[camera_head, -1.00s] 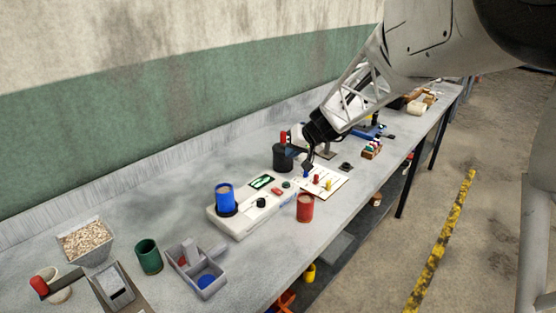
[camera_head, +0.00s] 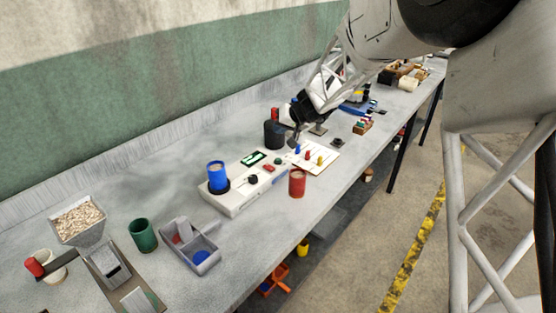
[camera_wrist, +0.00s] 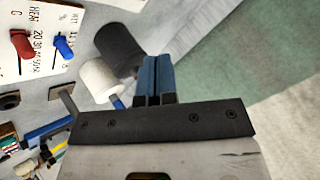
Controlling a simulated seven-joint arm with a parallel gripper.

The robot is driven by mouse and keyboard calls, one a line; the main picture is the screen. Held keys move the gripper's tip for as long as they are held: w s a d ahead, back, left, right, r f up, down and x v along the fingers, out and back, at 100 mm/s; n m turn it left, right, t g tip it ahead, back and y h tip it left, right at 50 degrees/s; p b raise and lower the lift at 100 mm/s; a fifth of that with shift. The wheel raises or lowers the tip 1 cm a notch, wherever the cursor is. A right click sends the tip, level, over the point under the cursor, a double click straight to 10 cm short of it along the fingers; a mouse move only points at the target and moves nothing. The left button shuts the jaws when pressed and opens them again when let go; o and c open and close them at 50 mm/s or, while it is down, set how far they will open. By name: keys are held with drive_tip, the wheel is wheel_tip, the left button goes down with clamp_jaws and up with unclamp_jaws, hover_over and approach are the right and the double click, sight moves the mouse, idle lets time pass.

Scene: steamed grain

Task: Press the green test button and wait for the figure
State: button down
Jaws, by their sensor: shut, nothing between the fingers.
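The white tester (camera_head: 237,203) lies on the bench, with a blue cup (camera_head: 217,176) standing on its left end. On its top are a dark display (camera_head: 253,158) with a pale green mark too small to read, a black knob (camera_head: 253,179), a red button (camera_head: 268,168) and a small green button (camera_head: 279,161). The tester is not visible there.
A white card (camera_head: 325,164) with coloured pegs lies right of the tester; it also shows in the wrist view (camera_wrist: 45,45). A red cup (camera_head: 297,183) stands in front. A dark canister (camera_head: 274,134) stands behind. A grey divided tray (camera_head: 192,247) and green cup (camera_head: 142,235) are at left.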

sight(279, 158)
drive_tip(key=shift+f, duration=4.35)
drive_tip(key=shift+s+f, duration=0.1)
drive_tip(key=shift+f, duration=1.15)
drive_tip(key=shift+r, duration=1.3)
drive_tip(key=shift+r, duration=0.15)
drive_tip(key=shift+r, duration=2.4)
